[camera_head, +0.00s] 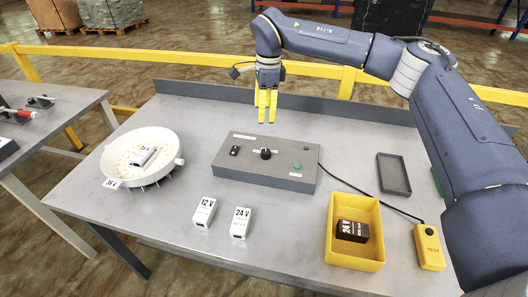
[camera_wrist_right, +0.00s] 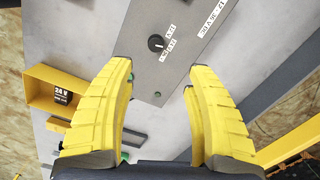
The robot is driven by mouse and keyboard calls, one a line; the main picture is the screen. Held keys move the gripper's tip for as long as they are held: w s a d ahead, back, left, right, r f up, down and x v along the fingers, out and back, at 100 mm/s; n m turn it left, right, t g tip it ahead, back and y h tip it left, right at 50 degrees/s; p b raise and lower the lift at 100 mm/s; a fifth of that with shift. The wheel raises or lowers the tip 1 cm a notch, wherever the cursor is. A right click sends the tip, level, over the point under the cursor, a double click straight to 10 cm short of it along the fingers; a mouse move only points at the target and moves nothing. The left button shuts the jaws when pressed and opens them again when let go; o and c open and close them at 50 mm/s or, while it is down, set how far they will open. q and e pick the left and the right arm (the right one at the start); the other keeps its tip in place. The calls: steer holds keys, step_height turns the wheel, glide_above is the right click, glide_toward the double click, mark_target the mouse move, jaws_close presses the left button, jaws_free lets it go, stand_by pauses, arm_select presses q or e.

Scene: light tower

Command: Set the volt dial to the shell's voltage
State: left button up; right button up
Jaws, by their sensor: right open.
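The volt dial is a black round knob (camera_head: 265,153) on the top of a grey control box (camera_head: 240,178). In the right wrist view the dial (camera_wrist_right: 156,43) lies beyond the fingertips, with small voltage labels beside it. A light mark shows on the knob, but which label it points at is too small to tell. The white round shell (camera_head: 174,141) lies at the left with a tag (camera_head: 111,184) that seems to read 36 V. My right gripper (camera_head: 266,115) is open and empty, pointing down above the table behind the box, apart from the dial. My left gripper is out of view.
White 12 V (camera_head: 204,212) and 24 V (camera_head: 241,222) blocks stand in front of the box. A yellow bin (camera_head: 339,256) holds a dark 24 V block (camera_head: 352,230). A grey tray (camera_head: 393,174) and a yellow TEST box (camera_head: 429,247) with a cable are at the right.

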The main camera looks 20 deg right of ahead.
glide_toward(266, 151)
steer(key=shift+h, duration=0.4)
steer(key=f, duration=1)
steer(key=shift+a+f, duration=0.1)
steer(key=shift+a, duration=0.3)
jaws_close()
